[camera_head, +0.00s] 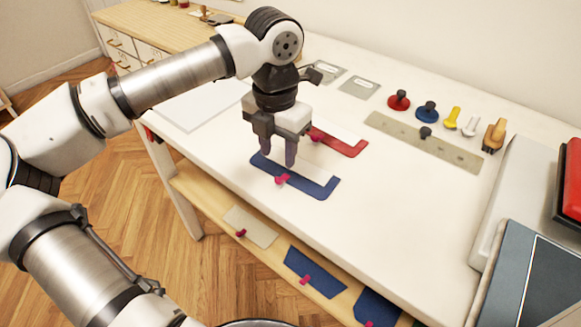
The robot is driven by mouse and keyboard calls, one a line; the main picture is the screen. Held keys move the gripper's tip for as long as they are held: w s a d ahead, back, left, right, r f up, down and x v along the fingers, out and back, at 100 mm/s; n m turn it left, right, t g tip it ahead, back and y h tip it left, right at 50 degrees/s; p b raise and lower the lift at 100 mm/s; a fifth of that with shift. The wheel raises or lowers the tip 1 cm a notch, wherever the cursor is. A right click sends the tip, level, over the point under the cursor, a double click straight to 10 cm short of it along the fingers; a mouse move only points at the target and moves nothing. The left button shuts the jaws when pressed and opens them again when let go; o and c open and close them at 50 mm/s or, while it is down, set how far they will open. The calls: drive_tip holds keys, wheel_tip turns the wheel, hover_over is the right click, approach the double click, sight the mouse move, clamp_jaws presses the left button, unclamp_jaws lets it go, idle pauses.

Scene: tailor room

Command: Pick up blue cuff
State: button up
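A flat dark-blue piece (306,188), which looks like the blue cuff, lies on the white table near its front edge. It has turned-up ends and a pink clip (282,179) on its front edge. My gripper (278,152) points down above the left part of this piece. Its two fingers are apart with nothing visible between them. The fingers hide some of the piece's back side, and I cannot tell whether the tips touch it.
A similar red piece (350,148) lies just behind. Knobbed tools, including a blue one (427,111), and a long grey plate (455,151) lie farther back. A lower shelf holds blue pieces (314,271) and a beige one (252,226). The table right of the blue piece is clear.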

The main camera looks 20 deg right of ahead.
sight(279, 177)
wheel_tip(279, 177, down, 7)
drive_tip(key=shift+f+p, duration=0.2)
drive_tip(key=shift+p, duration=0.75)
drive_tip(key=shift+c, duration=0.4)
clamp_jaws()
